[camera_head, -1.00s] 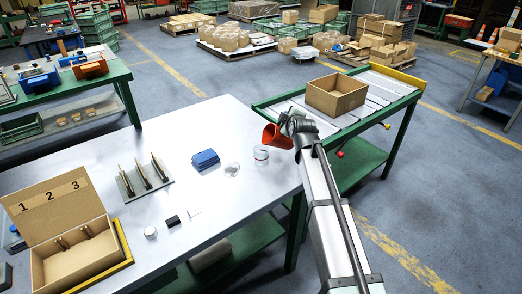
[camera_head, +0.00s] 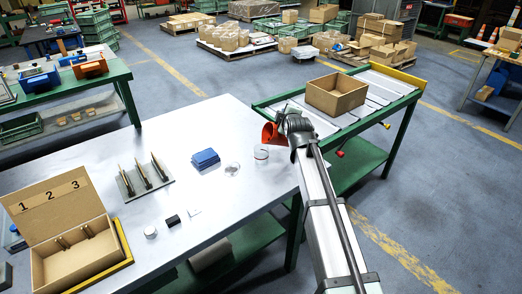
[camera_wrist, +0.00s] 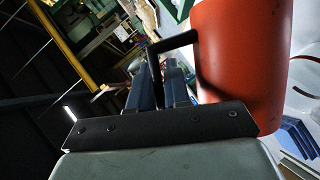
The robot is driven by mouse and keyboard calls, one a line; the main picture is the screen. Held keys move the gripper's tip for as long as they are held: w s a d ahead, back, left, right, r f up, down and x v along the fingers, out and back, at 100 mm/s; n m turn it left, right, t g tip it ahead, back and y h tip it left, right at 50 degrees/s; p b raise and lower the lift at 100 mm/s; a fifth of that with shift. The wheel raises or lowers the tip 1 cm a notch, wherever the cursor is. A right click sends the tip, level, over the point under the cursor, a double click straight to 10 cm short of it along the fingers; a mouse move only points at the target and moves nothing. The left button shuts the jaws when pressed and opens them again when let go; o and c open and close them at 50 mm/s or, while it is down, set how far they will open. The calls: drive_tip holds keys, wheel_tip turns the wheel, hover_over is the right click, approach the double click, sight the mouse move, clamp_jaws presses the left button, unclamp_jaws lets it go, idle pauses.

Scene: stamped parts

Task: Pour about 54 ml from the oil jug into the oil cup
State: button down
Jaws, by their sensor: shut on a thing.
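The oil jug (camera_head: 269,134) is orange-red and tilted, just above and right of the clear oil cup (camera_head: 261,157) in the head view. The cup stands upright near the table's right edge. A faint reddish tint shows at the cup; I cannot tell whether it is liquid or reflection. My gripper (camera_head: 283,122) is shut on the jug's handle. In the wrist view, the jug (camera_wrist: 238,60) fills the upper right and my fingers (camera_wrist: 172,80) close around its dark handle. The jug's contents and any stream cannot be made out.
A clear round dish (camera_head: 232,169) and a blue block (camera_head: 205,159) lie left of the cup. A rack of upright parts (camera_head: 146,178) and an open numbered box (camera_head: 75,262) stand farther left. A cardboard carton (camera_head: 336,95) sits on the roller table behind the jug.

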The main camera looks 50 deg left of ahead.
drive_tip(key=shift+s+a+r+n+t, duration=0.2)
drive_tip(key=shift+s+r+n+t, duration=0.2)
drive_tip(key=shift+s+r+n, duration=0.25)
idle(0.7)
drive_tip(key=shift+s+a+r+n+t+p, duration=0.15)
drive_tip(key=shift+s+r+n+t+p, duration=0.1)
drive_tip(key=shift+s+r+n+p, duration=0.25)
drive_tip(key=shift+s+a+r+n+t+p, duration=0.1)
drive_tip(key=shift+s+r+n+t+p, duration=0.15)
drive_tip(key=shift+s, duration=0.3)
idle(2.0)
drive_tip(key=shift+w+d+f+m+g, duration=0.2)
drive_tip(key=shift+w+f+m, duration=0.15)
drive_tip(key=shift+w, duration=0.15)
drive_tip(key=shift+w+d+f+m+g, duration=0.1)
drive_tip(key=shift+w+f+m+g, duration=0.15)
drive_tip(key=shift+w+m, duration=0.15)
drive_tip(key=shift+w+d+f+m+g, duration=0.1)
drive_tip(key=shift+w+f+m+g, duration=0.15)
drive_tip(key=shift+w+f+m, duration=0.25)
drive_tip(key=shift+w+f, duration=0.1)
drive_tip(key=shift+w, duration=0.05)
